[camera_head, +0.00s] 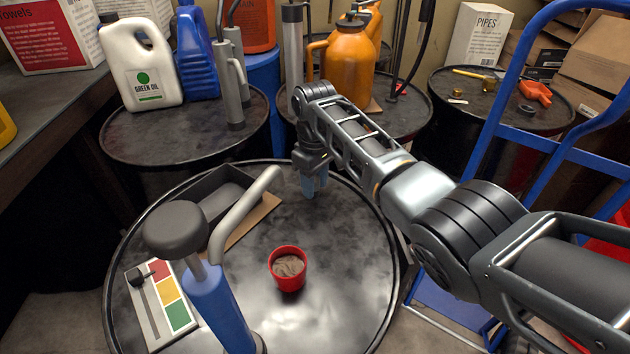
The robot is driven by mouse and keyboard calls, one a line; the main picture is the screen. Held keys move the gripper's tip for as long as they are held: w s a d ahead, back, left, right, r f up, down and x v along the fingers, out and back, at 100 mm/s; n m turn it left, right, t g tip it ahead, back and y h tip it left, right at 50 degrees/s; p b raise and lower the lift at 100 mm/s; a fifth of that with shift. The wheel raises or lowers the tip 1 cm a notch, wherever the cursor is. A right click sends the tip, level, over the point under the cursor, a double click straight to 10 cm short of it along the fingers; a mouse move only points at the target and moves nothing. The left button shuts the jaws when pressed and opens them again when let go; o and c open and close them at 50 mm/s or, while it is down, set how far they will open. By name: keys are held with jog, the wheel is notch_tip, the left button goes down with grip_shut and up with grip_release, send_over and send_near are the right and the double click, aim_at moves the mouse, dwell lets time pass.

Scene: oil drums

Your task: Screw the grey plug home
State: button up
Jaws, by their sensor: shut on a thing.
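My gripper (314,188) points straight down at the far edge of the near black drum's top (345,265). Its blue fingertips are close together, shut on what I take to be the grey plug, low at the drum top. The plug itself is hidden by the fingers, so I cannot tell how deep it sits or whether it is level. The opening under it is hidden too.
On the near drum stand a red cup (289,270) of brown stuff, a blue hand pump (215,300), a dark tray (218,195) and a coloured card (162,303). Other drums with jugs stand behind. A blue hand truck (545,140) is at right.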

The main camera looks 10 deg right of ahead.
jog(key=shift+a+m, duration=0.15)
jog(key=shift+m, duration=1.05)
jog(key=m, duration=0.4)
jog(key=o, duration=1.1)
jog(key=shift+o, duration=0.2)
